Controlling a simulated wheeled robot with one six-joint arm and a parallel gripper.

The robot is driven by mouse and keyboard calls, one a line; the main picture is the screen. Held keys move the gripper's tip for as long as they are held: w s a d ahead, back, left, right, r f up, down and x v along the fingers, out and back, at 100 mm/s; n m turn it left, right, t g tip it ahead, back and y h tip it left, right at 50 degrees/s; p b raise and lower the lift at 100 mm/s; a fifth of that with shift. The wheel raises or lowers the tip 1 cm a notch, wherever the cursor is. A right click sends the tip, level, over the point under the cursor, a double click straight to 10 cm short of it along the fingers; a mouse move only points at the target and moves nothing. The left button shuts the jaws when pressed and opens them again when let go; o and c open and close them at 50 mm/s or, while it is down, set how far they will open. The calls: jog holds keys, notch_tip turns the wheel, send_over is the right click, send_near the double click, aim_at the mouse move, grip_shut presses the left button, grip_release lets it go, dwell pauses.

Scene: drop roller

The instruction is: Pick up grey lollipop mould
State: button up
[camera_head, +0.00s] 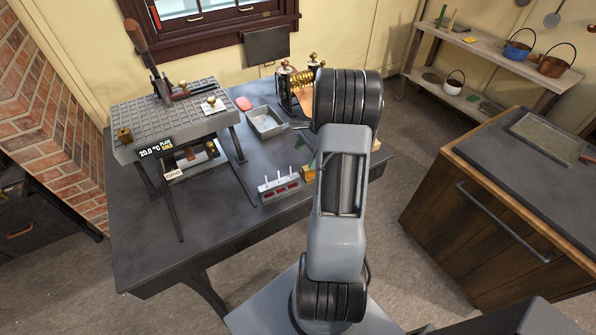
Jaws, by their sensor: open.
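The grey lollipop mould (279,190) is a small block with red wells along its front and several white sticks standing up from it. It rests on the dark table (215,240), near the middle, just left of my arm. My arm rises in the foreground and covers part of the table right of the mould. My gripper does not show; it seems hidden behind my arm.
A grey slotted stand (178,115) with tools and a temperature display is at the table's left. A metal tray (266,123) and a brass roller device (298,83) stand behind the mould. The table's front is clear. A wooden cabinet (500,235) is at right.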

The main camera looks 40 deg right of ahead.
aim_at(297, 175)
jog(key=p+x, duration=0.1)
jog(key=x, duration=1)
jog(key=shift+a+f, duration=0.1)
jog(key=shift+c, duration=0.3)
jog(key=c, duration=1.2)
